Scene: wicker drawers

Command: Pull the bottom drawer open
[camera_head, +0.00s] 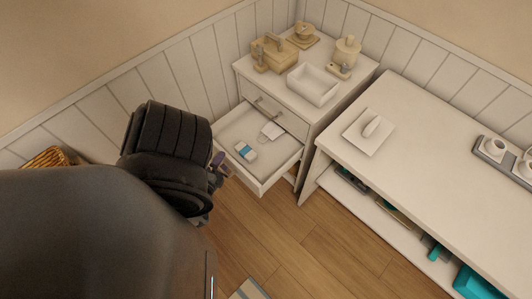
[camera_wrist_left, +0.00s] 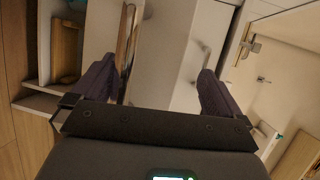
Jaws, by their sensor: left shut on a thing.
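A white drawer (camera_head: 283,165) of the white cabinet (camera_head: 310,131) stands well open in the head view. Whether another drawer lies below it is hidden. My left gripper (camera_head: 218,168) is at the drawer's front left side, mostly hidden behind my dark wrist. In the left wrist view, the fingers of my left gripper (camera_wrist_left: 155,82) stand apart with white drawer surface between them. It is shut on the drawer; the exact part held is unclear. My right gripper is not in view.
A blue-and-white block (camera_head: 245,151) and a white item (camera_head: 271,131) lie inside the drawer. A white tray (camera_head: 313,84) and several tan ornaments stand on the cabinet. A white bench (camera_head: 415,145) is at right. Wooden floor (camera_head: 285,235) lies clear in front.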

